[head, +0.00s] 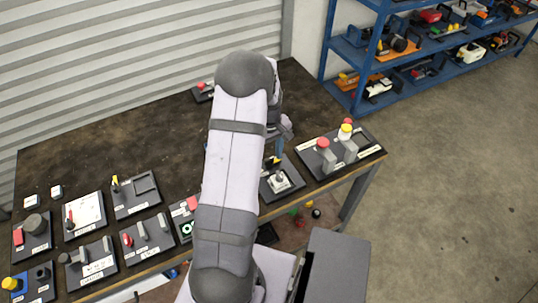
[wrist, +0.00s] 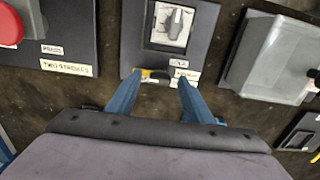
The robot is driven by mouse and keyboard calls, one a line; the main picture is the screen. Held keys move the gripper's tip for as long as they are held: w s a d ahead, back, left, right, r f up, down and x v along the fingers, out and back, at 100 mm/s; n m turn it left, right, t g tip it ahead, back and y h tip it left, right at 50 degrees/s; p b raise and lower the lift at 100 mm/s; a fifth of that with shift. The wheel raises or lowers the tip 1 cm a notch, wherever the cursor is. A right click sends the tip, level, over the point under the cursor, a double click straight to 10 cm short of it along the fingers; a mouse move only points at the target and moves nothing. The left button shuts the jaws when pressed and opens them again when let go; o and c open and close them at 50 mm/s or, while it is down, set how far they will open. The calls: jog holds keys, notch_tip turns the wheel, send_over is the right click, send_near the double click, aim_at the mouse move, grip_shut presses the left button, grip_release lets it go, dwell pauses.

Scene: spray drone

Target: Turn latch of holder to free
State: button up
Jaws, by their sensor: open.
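In the wrist view, a dark holder plate (wrist: 205,18) carries a pale square with a grey lever-like part (wrist: 175,22) on it. At its near edge is a small yellow and dark piece (wrist: 148,74), possibly the latch. Beside it are two small labels, one seeming to read "HOLD" (wrist: 179,63). My gripper (wrist: 161,78) is open, its two blue fingers either side of this piece, with nothing clearly held. Contact cannot be told. In the head view the plate (head: 296,187) is right of my arm, and the fingers are mostly hidden.
A red button panel (wrist: 70,55) lies left of the holder and a grey box panel (wrist: 275,55) right in the wrist view. In the head view, several panels line the table's (head: 120,145) front. Its back middle is bare. A blue shelf (head: 345,50) stands behind.

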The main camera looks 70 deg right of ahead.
aim_at(268, 159)
jog(key=shift+r+b, duration=0.9)
jog(key=shift+r, duration=2.75)
jog(key=shift+w, duration=0.1)
jog(key=w+a+r+n, duration=0.3)
jog(key=w+a+n, duration=0.1)
jog(key=w+a, duration=1.4)
jog(key=s+a+n, duration=0.2)
jog(key=a+n, duration=0.2)
jog(key=a, duration=2.2)
jog(key=shift+s+f+n, duration=0.25)
jog(key=shift+s+n, duration=0.05)
jog(key=shift+n, duration=0.1)
